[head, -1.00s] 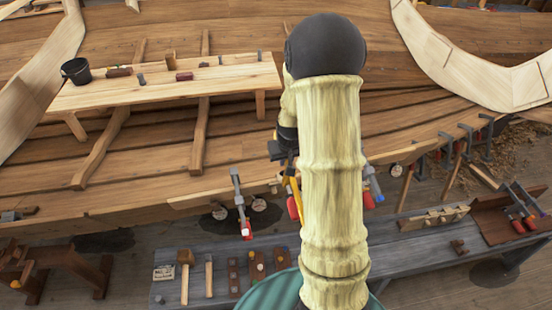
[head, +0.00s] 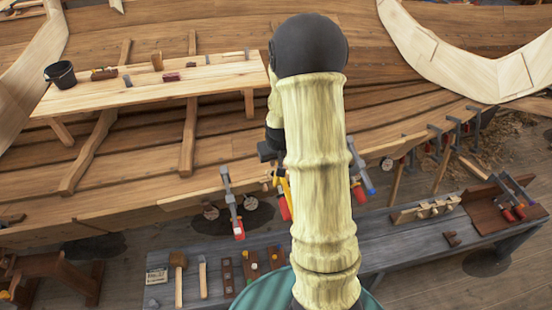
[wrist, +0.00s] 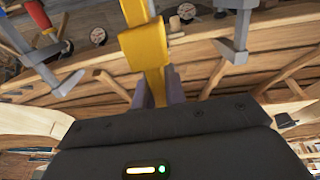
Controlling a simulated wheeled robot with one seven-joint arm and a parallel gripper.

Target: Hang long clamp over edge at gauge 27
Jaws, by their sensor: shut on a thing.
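My gripper (wrist: 158,92) is shut on a yellow clamp (wrist: 150,50), which runs away from the fingers in the wrist view. In the head view only a sliver of this yellow clamp (head: 280,184) shows; my arm hides the rest. It is beside the hull's lower plank edge (head: 180,208); I cannot tell whether it touches it. Small round gauges sit along this edge, one at the left (head: 211,212) and one right of my arm (head: 387,164). In the wrist view a gauge (wrist: 98,35) is left of the yellow clamp. Their numbers are unreadable.
A grey clamp with a red handle (head: 232,204) hangs left of my gripper, and a blue-ended clamp (head: 363,175) shows right of my arm. Several clamps (head: 455,135) hang further right. A grey bench (head: 385,240) with mallets stands below; a plank staging (head: 170,92) lies behind.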

